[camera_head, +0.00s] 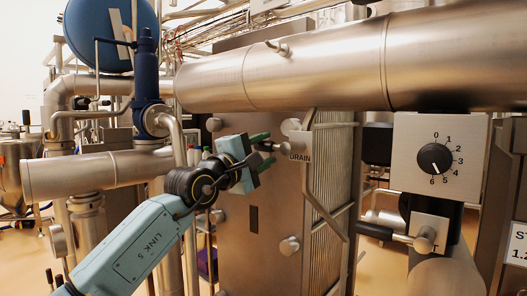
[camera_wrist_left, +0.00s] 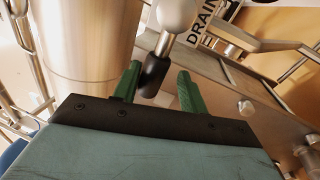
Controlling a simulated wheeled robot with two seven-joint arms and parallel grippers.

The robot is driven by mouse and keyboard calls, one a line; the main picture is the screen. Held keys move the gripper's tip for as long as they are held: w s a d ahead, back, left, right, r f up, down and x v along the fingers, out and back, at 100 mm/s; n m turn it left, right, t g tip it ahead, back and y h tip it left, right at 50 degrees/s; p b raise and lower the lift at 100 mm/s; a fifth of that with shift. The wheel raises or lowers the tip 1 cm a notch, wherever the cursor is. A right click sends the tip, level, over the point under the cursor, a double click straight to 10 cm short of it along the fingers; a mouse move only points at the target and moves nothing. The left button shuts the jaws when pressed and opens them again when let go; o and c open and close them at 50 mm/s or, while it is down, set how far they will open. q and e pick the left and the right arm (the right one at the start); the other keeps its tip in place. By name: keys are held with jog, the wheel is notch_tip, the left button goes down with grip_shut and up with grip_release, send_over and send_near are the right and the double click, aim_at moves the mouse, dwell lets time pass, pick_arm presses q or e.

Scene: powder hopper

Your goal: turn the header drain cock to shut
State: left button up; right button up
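The header drain cock (camera_head: 291,126) has a pale rounded body under the large horizontal pipe, above a "DRAIN" tag (camera_head: 300,156). Its lever (camera_head: 267,146) points left in the head view, towards my left gripper (camera_head: 263,149). In the left wrist view the cock's pale body (camera_wrist_left: 176,14) is at the top, and its lever ends in a black grip (camera_wrist_left: 154,76). The green fingers of my left gripper (camera_wrist_left: 159,71) are open, one on each side of that grip. I cannot tell if either finger touches it. My right gripper is not in view.
The large steel pipe (camera_head: 320,65) runs just above the cock. A ribbed steel cabinet (camera_head: 235,210) stands below. To the right are a numbered dial (camera_head: 435,158) and another black-gripped lever (camera_head: 375,231).

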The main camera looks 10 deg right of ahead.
pick_arm(q)
jog(key=shift+a, duration=0.15)
jog(key=b+v, duration=0.2)
jog(key=v, duration=1.1)
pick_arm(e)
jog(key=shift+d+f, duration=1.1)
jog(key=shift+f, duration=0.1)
pick_arm(q)
jog(key=shift+f, duration=0.15)
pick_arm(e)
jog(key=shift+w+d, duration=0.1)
